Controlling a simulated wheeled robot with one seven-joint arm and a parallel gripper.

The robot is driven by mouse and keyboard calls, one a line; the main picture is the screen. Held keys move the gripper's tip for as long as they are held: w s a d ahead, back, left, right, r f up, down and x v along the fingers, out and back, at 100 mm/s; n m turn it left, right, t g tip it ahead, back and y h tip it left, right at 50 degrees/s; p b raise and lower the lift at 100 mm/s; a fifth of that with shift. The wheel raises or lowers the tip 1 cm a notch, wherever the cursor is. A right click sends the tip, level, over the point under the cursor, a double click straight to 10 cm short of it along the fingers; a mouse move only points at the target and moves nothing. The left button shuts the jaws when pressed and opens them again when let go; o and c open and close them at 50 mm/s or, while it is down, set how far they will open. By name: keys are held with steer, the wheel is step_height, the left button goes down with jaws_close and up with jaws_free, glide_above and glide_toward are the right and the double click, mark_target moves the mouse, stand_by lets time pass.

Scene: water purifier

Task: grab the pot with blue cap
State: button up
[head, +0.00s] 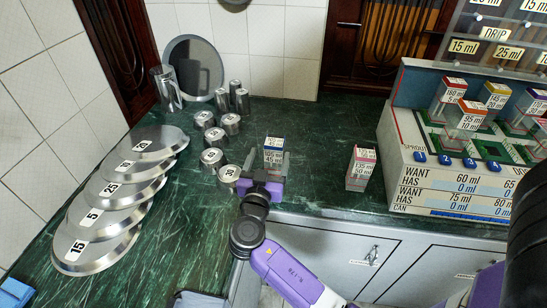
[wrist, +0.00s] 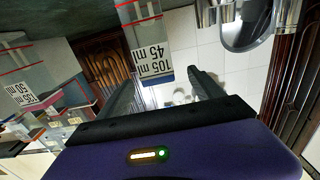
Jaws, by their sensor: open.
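The pot with the blue cap (head: 274,143) stands upright on the green counter, a clear box labelled 105 ml and 45 ml. In the wrist view, which looks upside down, the same pot (wrist: 146,45) hangs at the top centre, nearer the left fingertip than the right. My gripper (head: 266,163) is open and empty, right in front of the pot in the head view, hiding its lower part. The fingers of my gripper also show in the wrist view (wrist: 159,78). I see no contact with the pot, and cannot tell whether it lies between the fingers.
A metal cylinder marked 30 (head: 228,174) stands close left of my gripper, with several more behind. The puzzle board (head: 445,185) fills the right. Overlapping numbered discs (head: 95,222) lie left. The counter's front edge is close.

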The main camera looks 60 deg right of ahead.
mark_target(273, 151)
steer(key=p+x, duration=0.2)
steer(key=x, duration=0.3)
steer(key=shift+s+d, duration=0.15)
steer(key=shift+d, duration=0.1)
steer(key=shift+d+f, duration=0.2)
steer(key=shift+d, duration=0.3)
jaws_close()
